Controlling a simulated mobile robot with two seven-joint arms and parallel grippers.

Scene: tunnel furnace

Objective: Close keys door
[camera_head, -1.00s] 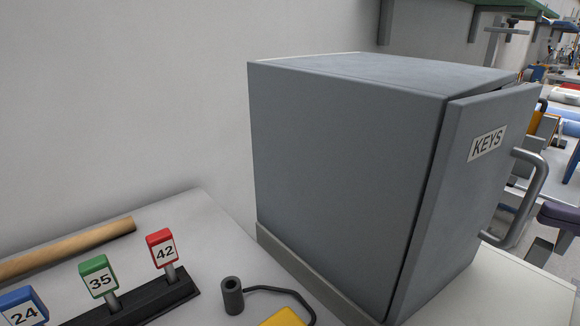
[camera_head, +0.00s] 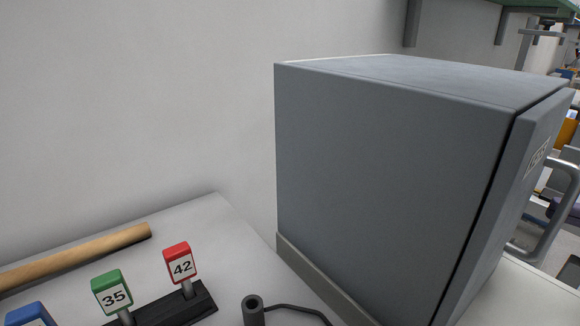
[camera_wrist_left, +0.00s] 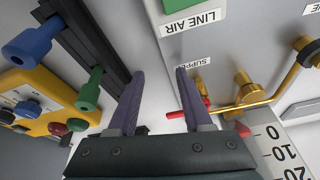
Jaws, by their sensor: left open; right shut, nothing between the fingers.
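The grey cabinet (camera_head: 390,180) stands on the bench in the head view. Its KEYS door (camera_head: 500,210) is on the right-hand front side, close to the body with a thin dark gap along the edge. I cannot tell whether it is fully shut. My left gripper (camera_wrist_left: 160,92) is open and empty in the left wrist view.
Numbered tags, red (camera_head: 180,265) and green (camera_head: 112,292), stand on a black rack left of the cabinet. A wooden rod (camera_head: 75,259) lies behind them. In the left wrist view, brass pipework (camera_wrist_left: 245,95) and a yellow control box (camera_wrist_left: 35,95) flank the fingers.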

